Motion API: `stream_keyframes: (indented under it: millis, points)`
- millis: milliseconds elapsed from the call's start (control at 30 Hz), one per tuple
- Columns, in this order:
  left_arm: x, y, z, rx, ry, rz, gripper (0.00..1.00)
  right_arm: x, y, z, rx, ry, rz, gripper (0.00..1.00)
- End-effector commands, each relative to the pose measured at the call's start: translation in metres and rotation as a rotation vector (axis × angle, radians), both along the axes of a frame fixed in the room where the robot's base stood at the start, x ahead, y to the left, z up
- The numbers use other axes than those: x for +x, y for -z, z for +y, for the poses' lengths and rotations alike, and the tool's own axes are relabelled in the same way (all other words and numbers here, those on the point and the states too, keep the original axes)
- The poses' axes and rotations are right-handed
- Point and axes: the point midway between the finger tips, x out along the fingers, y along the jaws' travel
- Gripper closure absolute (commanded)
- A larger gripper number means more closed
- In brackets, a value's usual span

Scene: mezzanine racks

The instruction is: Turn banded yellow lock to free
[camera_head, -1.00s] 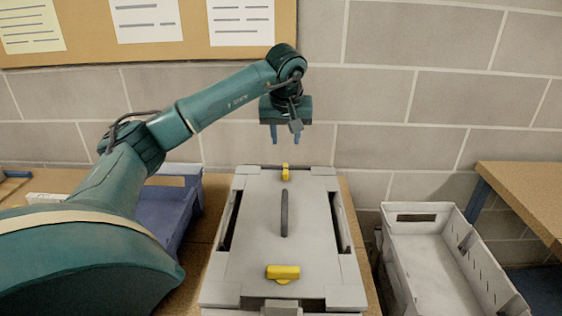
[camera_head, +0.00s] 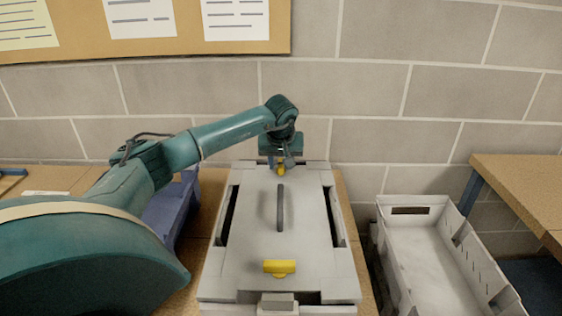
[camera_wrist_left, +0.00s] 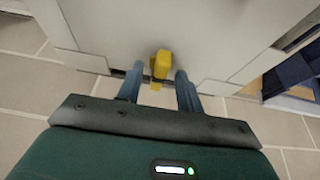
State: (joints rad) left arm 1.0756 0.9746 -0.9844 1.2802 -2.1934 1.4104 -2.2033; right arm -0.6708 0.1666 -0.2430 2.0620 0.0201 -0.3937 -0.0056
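A pale grey case (camera_head: 255,220) with a dark bar handle (camera_head: 280,207) on its lid stands on the bench. A yellow lock (camera_head: 280,267) sits at its near edge, lying crosswise. A second yellow lock (camera_head: 281,171) is at the far edge, partly hidden by my left gripper (camera_head: 281,164). In the left wrist view this far lock (camera_wrist_left: 161,64) is between the two blue fingers of my left gripper (camera_wrist_left: 160,74). The fingers are open, with a gap visible on each side of the lock. I cannot make out a band on either lock. My right gripper is not in view.
A blue-purple bin (camera_head: 171,212) stands left of the case, behind my left arm. An empty grey crate (camera_head: 391,252) is at the right, beside another wooden bench (camera_head: 520,185). A block wall (camera_head: 400,130) with a notice board is close behind the case.

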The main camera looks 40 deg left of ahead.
Motion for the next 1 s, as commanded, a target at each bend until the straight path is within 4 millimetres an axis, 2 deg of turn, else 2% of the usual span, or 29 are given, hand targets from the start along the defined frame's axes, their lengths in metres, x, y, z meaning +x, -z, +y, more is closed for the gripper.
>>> stream_keyframes:
  millis: [200,633,1000]
  points:
    - [0.0000,0.0004,-0.0001,-0.001,0.000,0.001,0.65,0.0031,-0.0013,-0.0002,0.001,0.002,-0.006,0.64]
    - [-0.0001,0.0000,-0.0002,-0.001,-0.001,0.001,1.00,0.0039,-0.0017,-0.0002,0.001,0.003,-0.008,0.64]
    - [-0.0001,-0.0003,-0.0001,-0.001,-0.001,0.001,1.00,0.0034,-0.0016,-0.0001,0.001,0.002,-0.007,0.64]
